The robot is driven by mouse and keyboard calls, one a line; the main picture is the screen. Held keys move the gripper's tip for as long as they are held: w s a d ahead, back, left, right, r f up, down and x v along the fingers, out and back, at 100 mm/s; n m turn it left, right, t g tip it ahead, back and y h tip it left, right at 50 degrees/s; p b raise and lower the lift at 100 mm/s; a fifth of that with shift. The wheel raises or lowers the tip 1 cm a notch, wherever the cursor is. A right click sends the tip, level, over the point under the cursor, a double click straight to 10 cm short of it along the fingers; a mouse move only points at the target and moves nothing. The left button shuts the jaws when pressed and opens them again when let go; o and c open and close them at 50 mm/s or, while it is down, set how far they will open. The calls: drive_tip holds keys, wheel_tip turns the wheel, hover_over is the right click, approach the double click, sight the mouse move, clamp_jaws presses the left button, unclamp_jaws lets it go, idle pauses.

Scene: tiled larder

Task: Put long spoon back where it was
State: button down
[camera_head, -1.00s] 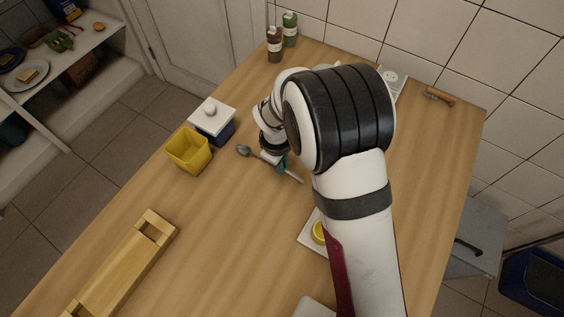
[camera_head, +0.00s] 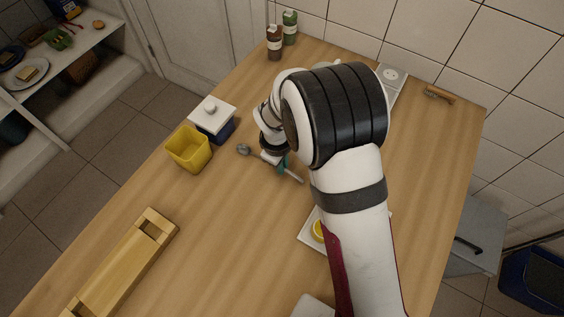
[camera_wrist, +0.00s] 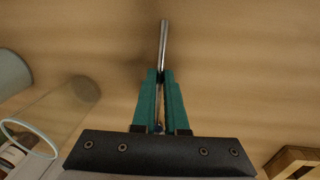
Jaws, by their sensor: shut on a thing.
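The long spoon (camera_head: 292,176) is a grey metal spoon with a rounded bowl at its left end, in the head view. My gripper (camera_head: 283,164) has teal fingers and is shut on the spoon's handle, with the spoon just above or at the wooden table; I cannot tell whether it touches. In the wrist view the handle (camera_wrist: 164,45) sticks out beyond the fingertips of my gripper (camera_wrist: 160,78). The spoon's bowl is hidden in the wrist view.
A yellow tub (camera_head: 188,150) and a blue pot with a white lid (camera_head: 213,116) stand left of my gripper. A wooden tray (camera_head: 125,265) lies at lower left. A clear glass (camera_wrist: 45,125) shows in the wrist view. The table's middle (camera_head: 225,220) is clear.

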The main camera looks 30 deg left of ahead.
drive_tip(key=c, duration=0.9)
unclamp_jaws()
drive_tip(key=shift+o, duration=0.2)
wheel_tip(320, 180, up, 16)
drive_tip(key=s, duration=0.2)
drive_tip(key=shift+f, duration=0.15)
